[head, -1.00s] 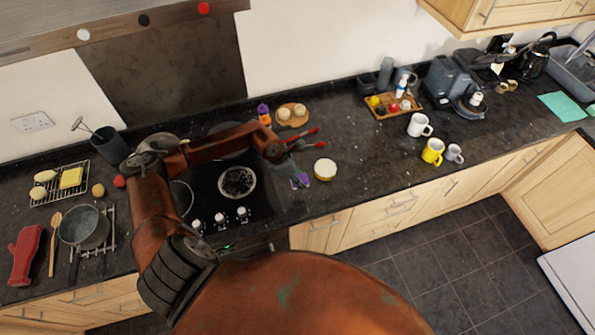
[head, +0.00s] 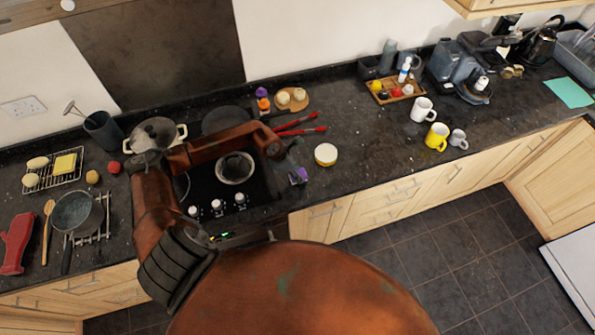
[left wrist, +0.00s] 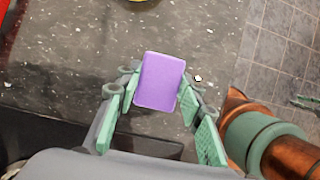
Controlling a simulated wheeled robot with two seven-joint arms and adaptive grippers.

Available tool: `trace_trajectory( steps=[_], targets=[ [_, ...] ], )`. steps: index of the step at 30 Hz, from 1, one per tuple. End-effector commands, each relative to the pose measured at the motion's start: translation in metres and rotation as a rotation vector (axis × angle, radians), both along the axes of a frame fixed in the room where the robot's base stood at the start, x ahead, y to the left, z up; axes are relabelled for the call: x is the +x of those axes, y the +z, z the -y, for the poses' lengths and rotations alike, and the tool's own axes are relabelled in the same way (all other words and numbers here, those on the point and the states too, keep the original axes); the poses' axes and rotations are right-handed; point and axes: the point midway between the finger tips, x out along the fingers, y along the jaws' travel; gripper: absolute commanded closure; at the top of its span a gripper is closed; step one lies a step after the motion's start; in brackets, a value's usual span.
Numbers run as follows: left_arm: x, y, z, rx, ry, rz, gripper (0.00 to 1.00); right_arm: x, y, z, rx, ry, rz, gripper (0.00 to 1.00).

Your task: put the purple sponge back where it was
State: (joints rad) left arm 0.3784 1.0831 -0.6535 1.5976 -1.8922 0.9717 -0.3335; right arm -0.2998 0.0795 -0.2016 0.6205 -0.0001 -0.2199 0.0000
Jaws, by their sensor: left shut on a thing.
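The purple sponge (left wrist: 159,82) is a small block held between the green-padded fingers of my left gripper (left wrist: 158,105) in the left wrist view.
A white and yellow round tub (head: 326,154) stands right of the gripper. Red-handled tongs (head: 299,126) lie behind it. A yellow mug (head: 437,136) and a white mug (head: 422,109) stand farther right. The counter between tub and mugs is clear.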

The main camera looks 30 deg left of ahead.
Motion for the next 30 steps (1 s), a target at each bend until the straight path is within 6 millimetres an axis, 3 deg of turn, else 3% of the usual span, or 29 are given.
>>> trace_trajectory(
  steps=[3,12,13,21,27,30],
  targets=[
    [0.0002,-0.0101,-0.0001,0.0,0.0,0.0,0.95,-0.0002,-0.0088,0.0022,-0.002,0.0,0.0,0.7],
    [0.0003,-0.01,-0.0003,0.001,-0.001,0.001,0.95,-0.0002,-0.0083,0.0033,-0.003,-0.001,0.0,0.7],
    [0.0004,-0.0099,-0.0002,0.001,-0.001,0.001,0.64,-0.0003,-0.0083,0.0033,-0.003,-0.001,0.0,0.7],
    [0.0001,-0.0101,-0.0003,0.0,-0.001,0.0,0.45,-0.0004,-0.0084,0.0031,-0.003,-0.001,-0.001,0.7],
    [0.0,-0.0102,-0.0003,0.001,-0.001,-0.001,0.45,-0.0005,-0.0084,0.0028,-0.003,-0.002,-0.001,0.7],
    [0.0,-0.0102,-0.0004,0.001,-0.001,-0.001,0.38,-0.0005,-0.0086,0.0021,-0.002,-0.002,-0.001,0.7]
  ],
)
